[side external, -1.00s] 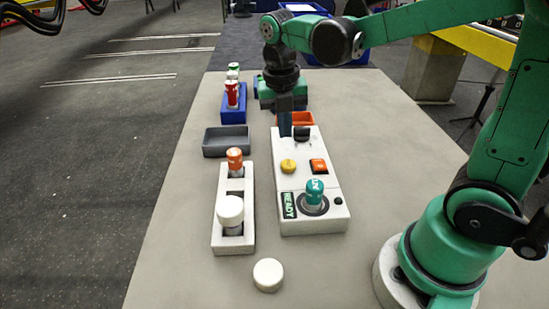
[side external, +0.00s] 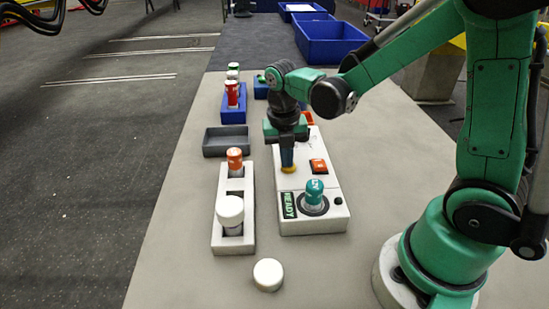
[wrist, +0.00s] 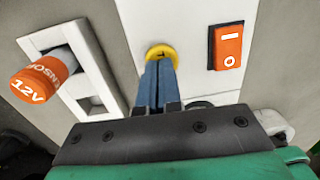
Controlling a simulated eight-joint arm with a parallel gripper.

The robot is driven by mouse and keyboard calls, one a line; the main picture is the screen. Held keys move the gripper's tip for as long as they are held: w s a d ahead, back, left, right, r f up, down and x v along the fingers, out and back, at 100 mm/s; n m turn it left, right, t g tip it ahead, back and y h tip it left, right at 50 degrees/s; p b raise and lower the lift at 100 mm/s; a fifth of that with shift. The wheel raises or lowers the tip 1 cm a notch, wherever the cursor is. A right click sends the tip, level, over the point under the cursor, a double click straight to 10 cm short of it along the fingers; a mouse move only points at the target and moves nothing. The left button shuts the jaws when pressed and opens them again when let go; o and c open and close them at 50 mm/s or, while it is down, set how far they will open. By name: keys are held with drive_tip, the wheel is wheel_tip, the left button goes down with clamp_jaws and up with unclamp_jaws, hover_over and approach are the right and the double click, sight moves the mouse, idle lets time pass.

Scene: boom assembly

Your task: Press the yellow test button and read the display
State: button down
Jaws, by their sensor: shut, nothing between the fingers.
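The yellow test button (side external: 288,170) is on the white test box (side external: 318,227). It also shows in the wrist view (wrist: 161,50), partly covered by my fingertips. My gripper (side external: 287,163) is shut and empty, pointing down, with its blue fingertips over the button. I cannot tell whether they touch it or press it in. The display (side external: 289,205) at the box's near left corner reads READY. A teal-capped part (side external: 314,190) stands upright in a round socket beside the display.
An orange rocker switch (side external: 319,166) sits right of the button. Left of the box, a white rack (side external: 233,243) holds an orange-capped part (side external: 235,158) and a white-capped part (side external: 230,210). A grey tray (side external: 227,150) stands behind the rack. A loose white cap (side external: 268,274) lies in front.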

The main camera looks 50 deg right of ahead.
sight(283, 175)
drive_tip(key=shift+d+f, duration=0.1)
drive_tip(key=shift+f, duration=0.65)
wheel_tip(283, 175, up, 15)
drive_tip(key=a, duration=0.1)
drive_tip(key=shift+w+a+f, duration=0.15)
drive_tip(key=shift+w+a, duration=0.05)
drive_tip(key=shift+w, duration=0.05)
idle(0.5)
drive_tip(key=s+a+f+m+t, duration=0.1)
drive_tip(key=s+f+m+t, duration=0.1)
drive_tip(key=m, duration=1.1)
drive_tip(key=s+a+f+m+t+y, duration=0.1)
drive_tip(key=m+t, duration=0.4)
drive_tip(key=m, duration=0.9)
drive_tip(key=shift+s+a+f+t, duration=0.35)
drive_tip(key=shift+s+f, duration=0.4)
drive_tip(key=shift+f, duration=0.2)
